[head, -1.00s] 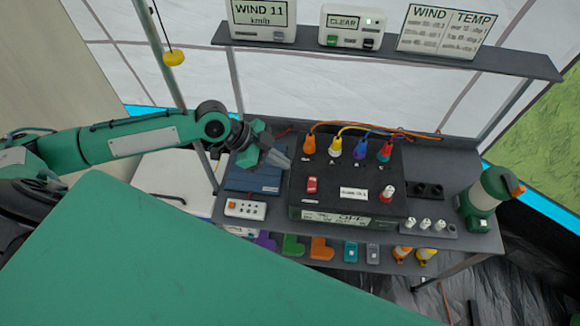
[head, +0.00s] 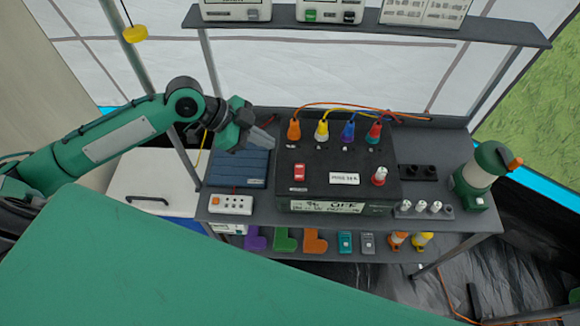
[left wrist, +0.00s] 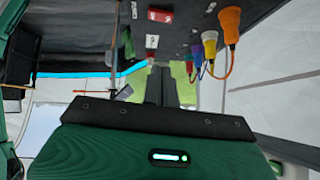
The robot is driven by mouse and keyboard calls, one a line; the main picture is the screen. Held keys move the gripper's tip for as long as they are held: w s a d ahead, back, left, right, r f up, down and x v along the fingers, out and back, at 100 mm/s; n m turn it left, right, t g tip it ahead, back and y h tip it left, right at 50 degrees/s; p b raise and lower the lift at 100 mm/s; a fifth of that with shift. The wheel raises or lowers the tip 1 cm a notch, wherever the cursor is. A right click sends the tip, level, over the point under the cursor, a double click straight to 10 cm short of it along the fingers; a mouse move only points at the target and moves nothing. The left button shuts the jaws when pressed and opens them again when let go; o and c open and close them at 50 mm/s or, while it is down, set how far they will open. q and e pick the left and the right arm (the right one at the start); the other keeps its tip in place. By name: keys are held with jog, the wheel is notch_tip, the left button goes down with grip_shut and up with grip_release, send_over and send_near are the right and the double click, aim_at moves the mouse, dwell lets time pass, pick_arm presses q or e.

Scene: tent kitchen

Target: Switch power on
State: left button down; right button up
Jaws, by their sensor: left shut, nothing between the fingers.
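A black power box (head: 338,185) stands on the grey table. Its front display (head: 328,206) reads OFF. A red rocker switch (head: 299,172) is on the left of its top face. It also shows at the top of the left wrist view (left wrist: 160,15). A red and white knob (head: 379,176) sits on the right. Orange, yellow, blue and red plugs stand along the back of the box. My left gripper (head: 268,140) is shut and empty, above the blue panel, left of the box and apart from the switch. My right gripper is not in view.
A white power strip (head: 231,204) lies at the table's front left beside a blue ribbed panel (head: 238,170). A green lantern (head: 487,177) stands at the right. A shelf (head: 370,30) with display units runs above.

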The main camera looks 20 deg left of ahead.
pick_arm(q)
jog(key=shift+a+b, duration=0.4)
jog(key=shift+b, duration=0.3)
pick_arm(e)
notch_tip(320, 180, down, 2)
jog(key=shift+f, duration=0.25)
pick_arm(q)
jog(key=p, duration=0.3)
send_over(303, 167)
jog(key=s+a, duration=0.2)
jog(key=f, duration=0.7)
jog(key=shift+w+a, duration=0.1)
jog(key=shift+w, duration=0.1)
jog(key=f, duration=0.2)
jog(key=shift+w+a+f, duration=0.15)
jog(key=shift+a+f, duration=0.05)
jog(key=shift+f, duration=0.1)
jog(key=shift+w+a+f, duration=0.1)
jog(key=shift+f, duration=0.6)
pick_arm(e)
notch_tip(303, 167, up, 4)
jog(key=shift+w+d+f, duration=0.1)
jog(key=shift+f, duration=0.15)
